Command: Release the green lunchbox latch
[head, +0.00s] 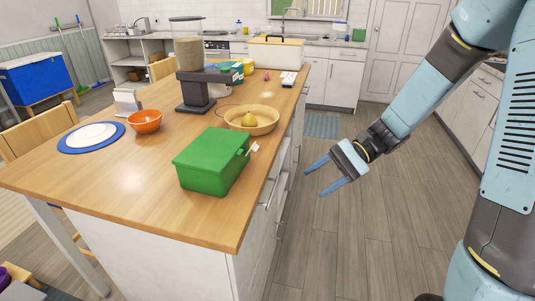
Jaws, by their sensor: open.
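The green lunchbox (208,160) sits on the wooden island top near its right edge, with its lid down. A small white latch (253,149) sticks out at its right side; I cannot tell its exact position from this size. My gripper (314,179) is open and empty, with two blue fingers pointing left. It hangs over the floor to the right of the island, apart from the lunchbox and latch.
A wooden bowl with a yellow fruit (249,119) stands just behind the lunchbox. An orange bowl (145,121), stacked plates (91,137) and a dark food dispenser (192,75) stand further left and back. The island's right edge (262,190) lies between gripper and lunchbox.

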